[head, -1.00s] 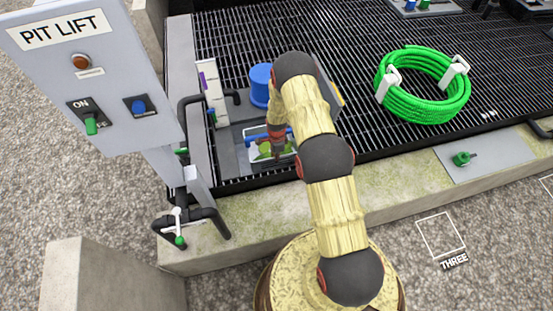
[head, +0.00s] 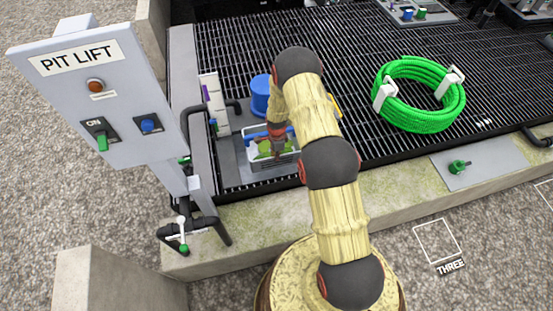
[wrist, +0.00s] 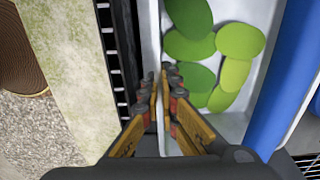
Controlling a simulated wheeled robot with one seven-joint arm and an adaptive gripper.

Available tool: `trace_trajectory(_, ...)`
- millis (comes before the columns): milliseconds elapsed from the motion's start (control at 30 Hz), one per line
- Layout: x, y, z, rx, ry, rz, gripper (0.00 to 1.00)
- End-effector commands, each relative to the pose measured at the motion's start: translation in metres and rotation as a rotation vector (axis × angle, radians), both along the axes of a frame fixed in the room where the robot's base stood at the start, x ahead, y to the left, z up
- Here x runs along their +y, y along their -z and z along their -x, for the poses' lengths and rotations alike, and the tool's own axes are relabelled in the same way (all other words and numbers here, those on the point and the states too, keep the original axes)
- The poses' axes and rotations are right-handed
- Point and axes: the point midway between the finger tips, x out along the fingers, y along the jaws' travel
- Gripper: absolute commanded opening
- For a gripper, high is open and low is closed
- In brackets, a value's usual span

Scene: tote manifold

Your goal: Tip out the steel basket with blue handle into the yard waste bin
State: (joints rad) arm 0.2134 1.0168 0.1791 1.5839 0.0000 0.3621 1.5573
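The steel basket (head: 262,165) has a blue handle (head: 254,134) and stands at the left end of the pit, near its front edge. Flat green leaf-like pieces lie inside, clearest in the wrist view (wrist: 190,45). My gripper (head: 278,151) reaches down at the basket's near side. In the wrist view my gripper (wrist: 163,85) has a finger on each side of the basket's thin wall (wrist: 153,40), closed against it. The blue handle also shows at the right of the wrist view (wrist: 283,75). Whether the basket is off the plate is unclear. I cannot identify the yard waste bin.
A blue round container (head: 260,94) stands just behind the basket, and a white upright panel (head: 213,100) is left of it. The PIT LIFT control box (head: 85,100) stands further left. A green hose coil (head: 420,93) lies on the grating to the right.

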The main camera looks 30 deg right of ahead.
Motion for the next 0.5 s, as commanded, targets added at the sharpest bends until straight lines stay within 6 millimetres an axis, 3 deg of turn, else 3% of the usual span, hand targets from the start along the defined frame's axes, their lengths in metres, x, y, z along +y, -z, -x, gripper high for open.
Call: trace_trajectory(500, 0.000, -0.059, -0.001, -0.002, 0.000, 0.000, 0.00)
